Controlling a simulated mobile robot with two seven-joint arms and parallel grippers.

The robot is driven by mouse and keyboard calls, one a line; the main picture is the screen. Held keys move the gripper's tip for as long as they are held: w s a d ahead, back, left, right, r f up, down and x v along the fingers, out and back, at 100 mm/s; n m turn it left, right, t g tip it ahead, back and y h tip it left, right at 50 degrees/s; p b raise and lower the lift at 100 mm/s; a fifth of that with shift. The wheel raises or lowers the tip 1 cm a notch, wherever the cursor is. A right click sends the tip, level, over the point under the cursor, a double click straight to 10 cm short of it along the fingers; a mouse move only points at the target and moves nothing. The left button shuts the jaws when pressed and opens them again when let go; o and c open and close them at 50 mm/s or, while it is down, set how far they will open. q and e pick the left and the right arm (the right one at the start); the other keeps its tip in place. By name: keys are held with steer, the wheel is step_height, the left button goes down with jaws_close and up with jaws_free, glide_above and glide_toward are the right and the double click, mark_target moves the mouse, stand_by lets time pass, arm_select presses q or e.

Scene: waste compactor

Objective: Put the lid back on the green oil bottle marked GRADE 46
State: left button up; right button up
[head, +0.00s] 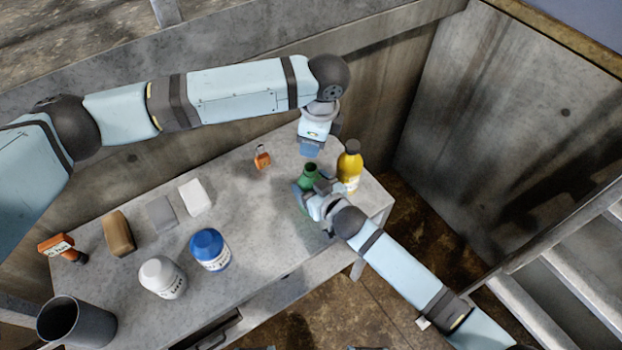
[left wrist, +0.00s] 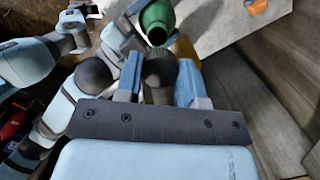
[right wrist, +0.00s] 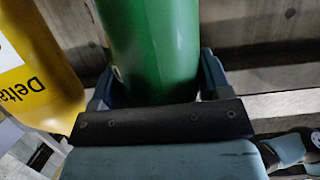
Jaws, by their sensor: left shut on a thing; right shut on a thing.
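The green oil bottle (head: 309,172) stands at the right end of the table with its mouth open. My right gripper (head: 316,197) is shut around its body. The green body fills the gap between the fingers in the right wrist view (right wrist: 150,45); the GRADE 46 mark is not readable. My left gripper (head: 311,150) is above and just behind the bottle in the head view. In the left wrist view it is shut on a dark round lid (left wrist: 159,70). The lid is apart from the open green neck (left wrist: 157,34). The head view hides the lid.
A yellow bottle (head: 349,166) stands close right of the green one; its Delta label shows in the right wrist view (right wrist: 35,85). A small orange item (head: 262,157) lies behind left. White (head: 163,277) and blue (head: 210,249) jars, blocks and a dark cup (head: 76,320) stand left.

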mark_target(311, 163)
arm_select(q)
steer(key=shift+f, duration=2.3)
steer(key=shift+f, duration=0.15)
steer(key=shift+f, duration=0.75)
steer(key=shift+f, duration=0.55)
